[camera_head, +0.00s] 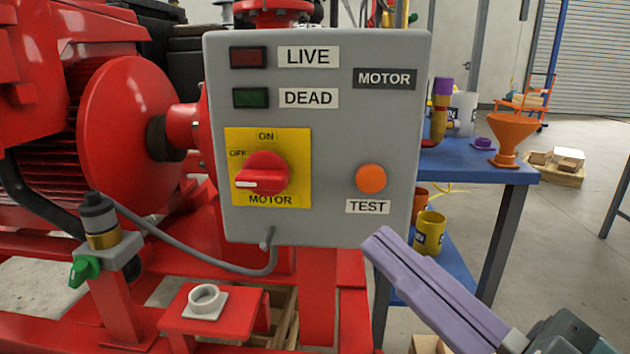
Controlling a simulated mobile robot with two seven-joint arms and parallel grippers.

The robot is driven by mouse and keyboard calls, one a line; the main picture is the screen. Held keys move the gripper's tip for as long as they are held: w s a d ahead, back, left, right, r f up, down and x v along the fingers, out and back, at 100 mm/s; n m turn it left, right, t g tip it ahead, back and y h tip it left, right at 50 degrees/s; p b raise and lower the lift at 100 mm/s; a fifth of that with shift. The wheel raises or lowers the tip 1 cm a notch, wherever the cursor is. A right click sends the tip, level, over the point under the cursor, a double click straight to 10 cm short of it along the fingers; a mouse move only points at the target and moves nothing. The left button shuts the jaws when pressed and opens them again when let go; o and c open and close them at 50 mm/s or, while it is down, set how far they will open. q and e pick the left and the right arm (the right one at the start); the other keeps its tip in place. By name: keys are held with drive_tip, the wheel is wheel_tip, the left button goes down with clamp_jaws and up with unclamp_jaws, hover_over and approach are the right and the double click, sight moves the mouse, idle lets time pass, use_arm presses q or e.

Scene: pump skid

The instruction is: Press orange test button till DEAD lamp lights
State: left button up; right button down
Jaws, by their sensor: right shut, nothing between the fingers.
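The grey control box (330,225) faces me at the centre of the head view. Its round orange test button (371,178) sits at lower right, above the TEST label (368,206). The DEAD lamp (251,97) is dark green and looks unlit. The LIVE lamp (248,57) above it is dark red and looks unlit. The red motor switch (262,174) on its yellow plate has its white mark pointing left, on the OFF side. My right gripper (380,243) is shut and empty, its purple fingertips below the button and apart from it. My left gripper is out of view.
A red motor and pump (125,120) stand behind and left of the box. A blue table (470,165) behind it at right holds an orange funnel (512,135) and other items. A grey cable (200,262) hangs under the box. The space before the box's face looks clear.

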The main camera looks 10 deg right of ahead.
sight(371, 179)
drive_tip(key=w+b, duration=0.1)
drive_tip(key=w, duration=0.1)
drive_tip(key=w+d, duration=0.1)
drive_tip(key=w, duration=0.2)
drive_tip(key=w+d+b, duration=0.1)
drive_tip(key=w, duration=0.2)
drive_tip(key=shift+w+d+b, duration=0.2)
drive_tip(key=shift+w+b, duration=0.05)
drive_tip(key=shift+b, duration=0.1)
idle(1.0)
drive_tip(key=shift+w, duration=0.1)
idle(0.7)
drive_tip(key=shift+w+d, duration=0.15)
drive_tip(key=shift+w, duration=0.15)
